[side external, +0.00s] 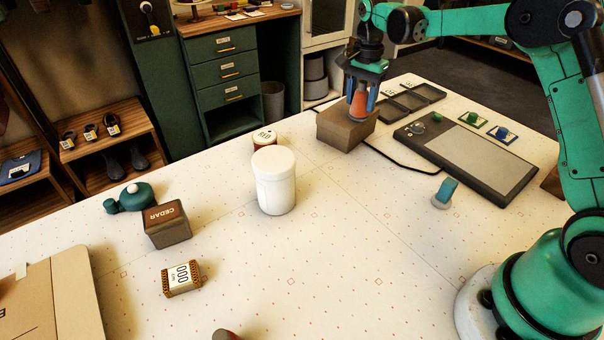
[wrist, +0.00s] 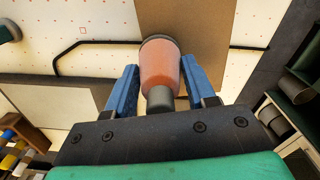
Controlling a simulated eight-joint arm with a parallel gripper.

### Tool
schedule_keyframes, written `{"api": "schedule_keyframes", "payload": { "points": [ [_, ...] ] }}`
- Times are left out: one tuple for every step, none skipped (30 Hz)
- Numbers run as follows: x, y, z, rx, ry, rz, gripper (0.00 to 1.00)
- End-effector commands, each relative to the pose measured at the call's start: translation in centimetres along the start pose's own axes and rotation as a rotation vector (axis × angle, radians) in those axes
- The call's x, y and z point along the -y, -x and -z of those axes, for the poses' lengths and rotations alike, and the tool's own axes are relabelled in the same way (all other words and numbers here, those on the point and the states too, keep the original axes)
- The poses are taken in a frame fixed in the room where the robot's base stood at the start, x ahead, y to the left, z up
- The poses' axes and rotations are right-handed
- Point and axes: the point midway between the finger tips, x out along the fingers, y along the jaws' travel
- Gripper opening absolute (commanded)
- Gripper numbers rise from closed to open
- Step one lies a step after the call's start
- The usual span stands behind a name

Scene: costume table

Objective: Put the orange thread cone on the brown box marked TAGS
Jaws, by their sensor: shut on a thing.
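The orange thread cone (side external: 358,104) is between the blue fingers of my gripper (side external: 361,100), which is shut on it. In the side external view the cone is upright with its base at the top of the brown box (side external: 343,132); I cannot tell whether it touches. In the wrist view the cone (wrist: 160,68) sits between the two fingers (wrist: 160,85), with the brown box top (wrist: 205,25) behind it. The TAGS marking cannot be read in either view.
A white jar (side external: 274,182) and a red-labelled tin (side external: 265,139) stand left of the box. Dark trays (side external: 408,101) and a grey flat panel (side external: 468,158) lie to its right. A CEDAR block (side external: 167,224) is further left. The table's front middle is mostly clear.

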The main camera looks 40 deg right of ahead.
Motion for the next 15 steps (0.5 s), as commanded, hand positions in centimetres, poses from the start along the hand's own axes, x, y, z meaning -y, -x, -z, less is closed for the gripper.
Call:
{"api": "schedule_keyframes", "payload": {
  "points": [
    [0.01, -0.09, -0.01, 0.0, 0.0, 0.0, 0.0],
    [0.01, -0.09, -0.01, 0.0, 0.0, 0.0, 0.0],
    [0.01, -0.07, -0.01, 0.0, 0.001, 0.0, 0.0],
    [0.01, -0.06, -0.01, 0.0, 0.001, 0.0, 0.0],
    [0.01, -0.06, -0.01, 0.0, 0.001, 0.0, 0.0],
    [0.01, -0.05, -0.01, 0.0, 0.001, 0.0, 0.0],
    [0.01, -0.08, -0.01, 0.0, 0.001, 0.0, 0.0],
    [0.01, -0.13, -0.01, 0.0, 0.001, 0.0, 0.0],
    [0.01, -0.25, -0.01, 0.0, 0.001, 0.0, 0.0],
    [0.01, -0.35, -0.01, 0.0, 0.001, 0.0, 0.0],
    [0.01, -0.35, -0.01, 0.0, 0.001, 0.0, 0.55],
    [0.01, -0.33, -0.01, 0.0, 0.001, 0.0, 0.66],
    [0.01, -0.33, -0.01, 0.0, 0.001, 0.0, 0.75],
    [0.01, -0.32, -0.01, 0.0, 0.001, 0.0, 0.81],
    [0.01, -0.32, -0.01, 0.0, 0.001, 0.0, 0.81]
  ]
}}
